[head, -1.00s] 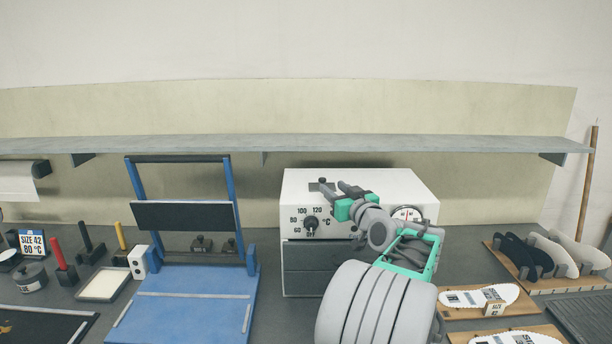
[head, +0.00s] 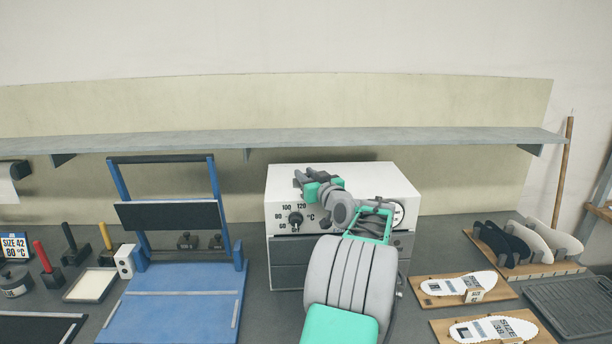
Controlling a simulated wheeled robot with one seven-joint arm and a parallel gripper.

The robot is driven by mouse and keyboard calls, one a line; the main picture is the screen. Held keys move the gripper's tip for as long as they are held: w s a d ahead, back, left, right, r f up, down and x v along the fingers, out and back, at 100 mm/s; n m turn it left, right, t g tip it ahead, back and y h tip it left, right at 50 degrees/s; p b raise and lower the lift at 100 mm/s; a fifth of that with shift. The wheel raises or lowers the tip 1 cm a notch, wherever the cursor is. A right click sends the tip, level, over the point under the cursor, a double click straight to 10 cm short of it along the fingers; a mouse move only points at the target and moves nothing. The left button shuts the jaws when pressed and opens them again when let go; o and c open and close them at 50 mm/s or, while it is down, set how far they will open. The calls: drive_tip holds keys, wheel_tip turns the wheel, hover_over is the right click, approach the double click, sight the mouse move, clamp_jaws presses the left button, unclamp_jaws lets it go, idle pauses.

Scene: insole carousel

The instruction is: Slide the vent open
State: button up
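The white oven (head: 375,180) stands on the bench with a temperature dial (head: 295,219) on its front. My gripper (head: 304,178) is over the left part of the oven's top, with its dark fingers pointing left. The small dark vent is on that part of the top. The fingers now overlap it, so I cannot tell vent from fingertips or see how far the vent is open. Whether the fingers touch or hold it is not clear.
A grey shelf (head: 400,143) runs along the wall above the oven. A blue press (head: 180,310) stands to the left. White insoles on wooden boards (head: 424,298) and a rack of insoles (head: 545,268) lie to the right. My arm covers part of the oven front.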

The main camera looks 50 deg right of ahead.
clamp_jaws()
idle(1.0)
